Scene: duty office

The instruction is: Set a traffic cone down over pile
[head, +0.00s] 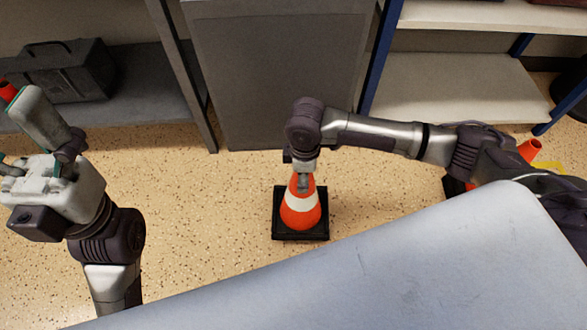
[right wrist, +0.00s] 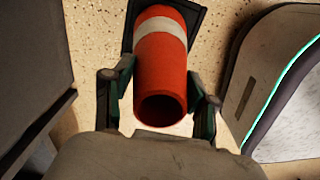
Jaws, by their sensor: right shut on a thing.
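My right gripper (head: 303,180) is shut on the top of an orange traffic cone (head: 300,212) with a white band and a square black base. In the right wrist view the fingers (right wrist: 160,103) press on both sides of the upright cone (right wrist: 162,62), near its open top. I cannot tell whether its base touches the floor. Another orange cone top (head: 530,149) shows at the right, mostly hidden behind my right arm; I cannot tell whether it is a pile. My left gripper (head: 28,140) is raised at the left, fingers apart, with nothing between them.
A grey panel (head: 280,75) stands behind the held cone. Shelves stand on both sides, with a black case (head: 60,70) on the left one (head: 150,95). Speckled floor (head: 200,220) is clear left of the cone. A yellow patch (head: 549,168) lies by the right cone.

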